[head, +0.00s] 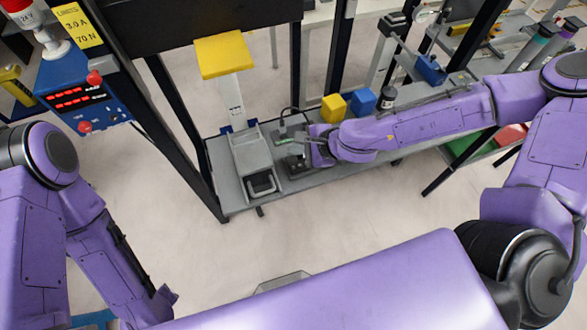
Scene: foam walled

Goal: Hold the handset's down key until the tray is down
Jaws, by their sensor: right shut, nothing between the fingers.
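The tray is a yellow plate (224,55) on top of a pale upright column, well above the grey bench. The column rises from a grey base on the bench's left end. A dark handset (294,162) appears to lie on the bench just right of that base. My right gripper (304,158) reaches in from the right and is shut, its tips low at the handset. The wrist partly covers the handset, so I cannot make out its keys or whether a tip touches one. My left arm shows at the lower left, but its gripper is out of sight.
A yellow block (333,108), a blue block (362,101) and a dark-capped jar (387,96) stand behind my right forearm. A blue power unit (85,98) with red displays is at the left. Dark frame posts border the bench.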

